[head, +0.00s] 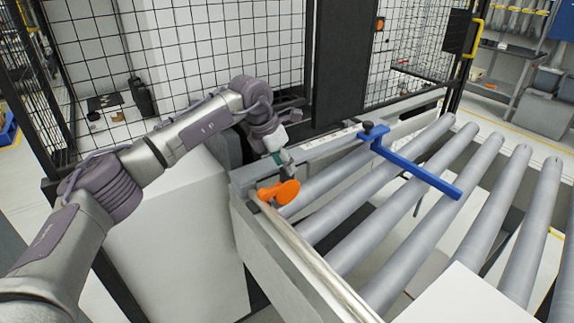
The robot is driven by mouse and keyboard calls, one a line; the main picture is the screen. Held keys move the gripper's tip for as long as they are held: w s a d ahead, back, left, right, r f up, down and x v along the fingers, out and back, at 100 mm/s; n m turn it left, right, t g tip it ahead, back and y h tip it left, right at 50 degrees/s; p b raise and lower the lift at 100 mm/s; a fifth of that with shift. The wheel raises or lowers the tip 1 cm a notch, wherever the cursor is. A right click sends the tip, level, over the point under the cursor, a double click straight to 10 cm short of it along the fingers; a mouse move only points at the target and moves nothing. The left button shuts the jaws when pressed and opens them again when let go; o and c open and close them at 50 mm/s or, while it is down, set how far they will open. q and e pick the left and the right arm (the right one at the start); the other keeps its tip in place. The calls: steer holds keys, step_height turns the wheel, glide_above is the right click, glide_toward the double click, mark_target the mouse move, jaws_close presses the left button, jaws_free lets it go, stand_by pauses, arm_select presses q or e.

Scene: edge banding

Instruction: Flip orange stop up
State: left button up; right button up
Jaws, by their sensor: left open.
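The orange stop (284,191) is at the near left corner of the roller conveyor, at the end of the grey side rail. Its rounded paddle leans to the right over the first roller, and a smaller orange part shows at its left. My left gripper (287,170) is just above and behind the stop, pointing down at it. Its fingers are small and partly hidden, and I cannot tell whether they touch the stop. It is open, with nothing seen between the fingers. My right gripper is not in view.
A blue bar (415,167) with a black knob reaches across the rollers (380,225) from the rail (320,150). A black mesh fence (225,50) stands behind. A white panel (462,298) is at the lower right. A white cabinet (175,240) stands left of the conveyor.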

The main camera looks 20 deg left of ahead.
arm_select(q)
steer(key=shift+x, duration=1.3)
jaws_close()
